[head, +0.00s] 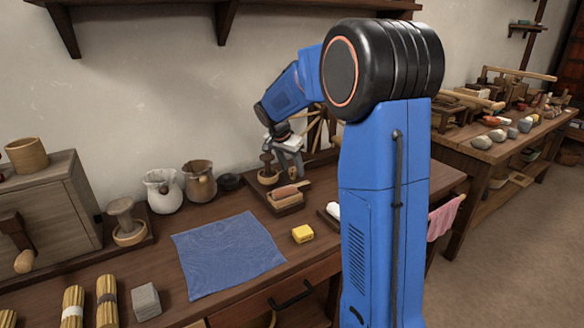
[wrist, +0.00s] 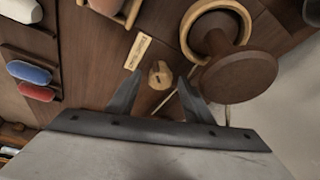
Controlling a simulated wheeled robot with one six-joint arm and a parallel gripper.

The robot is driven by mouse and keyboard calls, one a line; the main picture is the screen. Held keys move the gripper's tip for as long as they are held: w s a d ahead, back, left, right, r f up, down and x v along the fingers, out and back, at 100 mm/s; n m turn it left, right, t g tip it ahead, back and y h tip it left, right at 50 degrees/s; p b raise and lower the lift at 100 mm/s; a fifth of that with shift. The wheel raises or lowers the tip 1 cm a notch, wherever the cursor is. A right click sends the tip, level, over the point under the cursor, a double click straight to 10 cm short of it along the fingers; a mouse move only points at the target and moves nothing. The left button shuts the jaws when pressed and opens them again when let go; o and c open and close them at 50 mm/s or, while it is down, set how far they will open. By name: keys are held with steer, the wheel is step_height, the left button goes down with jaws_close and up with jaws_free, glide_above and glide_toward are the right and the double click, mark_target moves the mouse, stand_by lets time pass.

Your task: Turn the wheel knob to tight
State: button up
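A small faceted wooden knob (wrist: 160,75) shows in the wrist view on the dark wooden surface, with a pale line on its top. A cream label (wrist: 138,51) with small writing lies beside it, too small to read. My gripper (wrist: 161,81) is open, with one finger on each side of the knob and gaps showing between. I cannot tell how far above the knob the fingertips are. In the head view my gripper (head: 288,150) is over the back of the bench. The knob cannot be made out there. A spoked wooden wheel (head: 318,128) is partly hidden behind my arm.
A wooden stamp-like piece in a bowl (wrist: 236,75) stands close to my right finger in the wrist view. In the head view, a brush tray (head: 275,206), yellow block (head: 303,234) and blue cloth (head: 228,253) lie nearby. Jugs (head: 163,190) stand at the left.

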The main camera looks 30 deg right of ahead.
steer(key=shift+r, duration=0.15)
steer(key=v, duration=1.7)
steer(key=shift+a, duration=0.15)
steer(key=s+a+f+n+t+y, duration=0.1)
steer(key=s+a+f+n, duration=0.3)
steer(key=s, duration=0.8)
steer(key=s+a+f+n+t+y, duration=0.1)
steer(key=s+a+f+n, duration=0.3)
steer(key=s, duration=0.9)
steer(key=s+a+f+n+t+y, duration=0.1)
steer(key=s+f+n, duration=0.4)
steer(key=s, duration=0.7)
steer(key=a+f+y, duration=0.1)
steer(key=a, duration=0.1)
steer(key=shift+s+a+f, duration=0.3)
steer(key=shift+a, duration=0.1)
